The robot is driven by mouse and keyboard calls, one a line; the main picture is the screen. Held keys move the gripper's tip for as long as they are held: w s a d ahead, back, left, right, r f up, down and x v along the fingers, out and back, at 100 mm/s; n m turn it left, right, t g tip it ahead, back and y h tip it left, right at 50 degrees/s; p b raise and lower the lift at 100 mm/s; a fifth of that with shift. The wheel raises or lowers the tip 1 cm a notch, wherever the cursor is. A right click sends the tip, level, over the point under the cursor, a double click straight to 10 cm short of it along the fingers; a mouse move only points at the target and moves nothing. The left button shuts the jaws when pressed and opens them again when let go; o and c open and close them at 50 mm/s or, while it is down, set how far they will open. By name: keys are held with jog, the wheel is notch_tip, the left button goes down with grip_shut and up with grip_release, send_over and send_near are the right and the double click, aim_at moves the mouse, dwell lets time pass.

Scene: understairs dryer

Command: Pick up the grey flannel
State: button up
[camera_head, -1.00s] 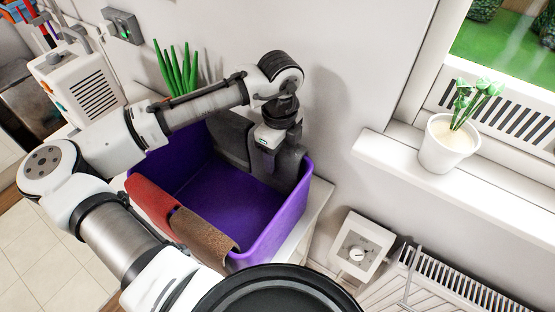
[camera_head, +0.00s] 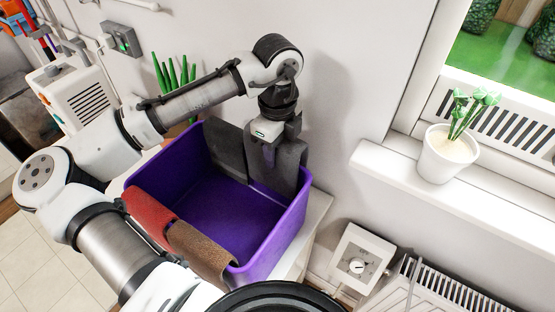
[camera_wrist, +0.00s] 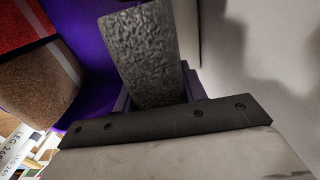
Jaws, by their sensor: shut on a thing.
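A purple bin (camera_head: 262,232) holds cloths hung over its rims. Two dark grey cloths hang at the back rim: one on the left (camera_head: 227,150), and the grey flannel (camera_head: 291,166) on the right. My gripper (camera_head: 269,160) points down at the back right of the bin, shut on the grey flannel. In the wrist view the textured grey flannel (camera_wrist: 145,55) runs up from the dark gripper plate. The fingertips are mostly hidden there. I cannot tell whether the flannel still touches the rim.
A red cloth (camera_head: 150,212) and a brown cloth (camera_head: 200,250) hang over the bin's front left rim. A potted plant (camera_head: 447,152) stands on the windowsill at right. The wall is close behind the bin. A radiator (camera_head: 440,290) is at lower right.

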notch_tip(320, 180, up, 15)
jog(key=shift+b, duration=0.45)
dwell(0.3)
